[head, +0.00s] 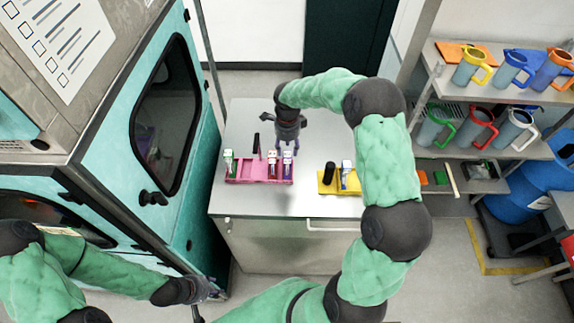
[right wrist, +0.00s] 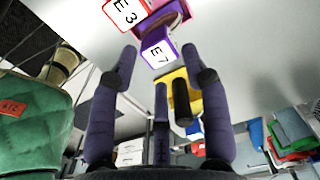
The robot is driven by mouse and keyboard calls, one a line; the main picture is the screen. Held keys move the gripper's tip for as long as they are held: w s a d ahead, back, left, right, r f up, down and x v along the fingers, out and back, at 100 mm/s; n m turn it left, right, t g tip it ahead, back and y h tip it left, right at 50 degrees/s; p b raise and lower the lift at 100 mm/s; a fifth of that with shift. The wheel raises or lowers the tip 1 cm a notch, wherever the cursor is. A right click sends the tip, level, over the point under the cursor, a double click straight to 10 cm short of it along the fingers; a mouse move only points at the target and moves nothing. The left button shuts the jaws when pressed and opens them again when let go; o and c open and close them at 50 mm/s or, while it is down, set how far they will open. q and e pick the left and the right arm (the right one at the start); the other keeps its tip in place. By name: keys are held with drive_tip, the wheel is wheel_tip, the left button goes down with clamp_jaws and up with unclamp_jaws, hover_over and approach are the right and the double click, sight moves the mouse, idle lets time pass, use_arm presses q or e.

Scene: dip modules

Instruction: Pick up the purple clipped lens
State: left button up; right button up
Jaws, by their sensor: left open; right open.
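The purple clipped lens (head: 288,158) stands at the right end of the pink tray (head: 243,181), with a white tag on top. In the right wrist view, its purple-edged tag reads E7 (right wrist: 157,54). My right gripper (head: 286,147) is open just above and behind it; in the right wrist view the tag appears between the open fingertips, with no visible grip. A red-edged piece marked E3 (right wrist: 124,14) is beside it; it also stands in the tray in the head view (head: 272,158). My left gripper (head: 212,290) is open and empty, low beside the teal machine.
A green piece (head: 229,160) stands at the pink tray's left end, and a thin black piece (head: 256,143) rises behind. A yellow tray (head: 352,187) to the right holds a black cylinder (head: 329,173) and a blue tagged piece (head: 346,174). The table front (head: 275,205) is clear.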

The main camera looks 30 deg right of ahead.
sight(288, 154)
drive_tip(key=shift+f+p, duration=0.55)
drive_tip(key=shift+f, duration=1.85)
drive_tip(key=shift+s, duration=0.1)
drive_tip(key=shift+c, duration=0.3)
clamp_jaws()
